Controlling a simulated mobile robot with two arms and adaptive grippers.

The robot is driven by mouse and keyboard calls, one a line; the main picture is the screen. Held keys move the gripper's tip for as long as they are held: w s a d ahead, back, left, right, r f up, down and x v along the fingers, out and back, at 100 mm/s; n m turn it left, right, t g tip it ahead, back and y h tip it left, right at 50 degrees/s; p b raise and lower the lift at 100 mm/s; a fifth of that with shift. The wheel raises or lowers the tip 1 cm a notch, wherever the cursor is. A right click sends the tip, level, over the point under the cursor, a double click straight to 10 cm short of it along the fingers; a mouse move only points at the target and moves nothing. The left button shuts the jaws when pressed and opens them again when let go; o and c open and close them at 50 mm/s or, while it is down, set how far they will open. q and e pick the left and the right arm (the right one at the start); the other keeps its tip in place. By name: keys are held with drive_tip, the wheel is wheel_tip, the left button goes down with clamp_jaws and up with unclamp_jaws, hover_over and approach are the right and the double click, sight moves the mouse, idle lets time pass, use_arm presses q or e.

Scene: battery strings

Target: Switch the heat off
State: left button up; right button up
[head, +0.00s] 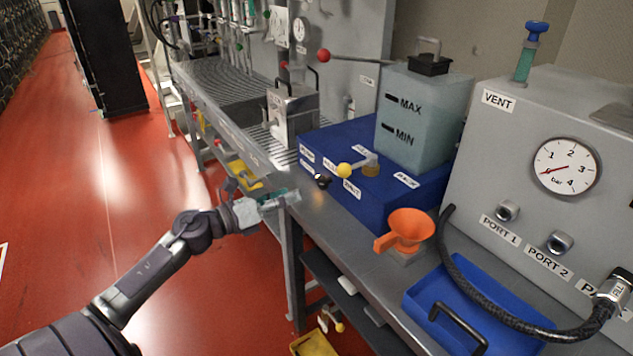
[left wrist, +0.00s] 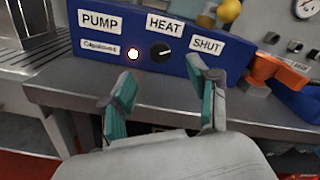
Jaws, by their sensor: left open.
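The heat knob (left wrist: 159,52) is a round black dial on the front of the blue unit (head: 360,200), under the HEAT label (left wrist: 164,26). Its white mark points to the right and slightly up in the left wrist view. The knob also shows in the head view (head: 322,181). My left gripper (head: 291,197) is open and empty, in front of the bench edge, apart from the knob. In the left wrist view its teal-padded fingers (left wrist: 165,92) stand on either side below the knob. My right gripper is not in view.
A yellow-balled lever (head: 345,170) stands on the blue unit, beside a MAX/MIN tank (head: 420,115). An orange funnel (head: 408,230) and blue tray (head: 425,290) lie to the right. A metal box (head: 292,110) stands left. Red floor is clear left of the bench.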

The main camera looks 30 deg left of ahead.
sight(320, 182)
use_arm(q)
drive_tip(key=p+x, duration=0.1)
drive_tip(key=x, duration=0.7)
drive_tip(key=shift+f, duration=0.1)
drive_tip(key=shift+c, duration=0.3)
drive_tip(key=c, duration=1.1)
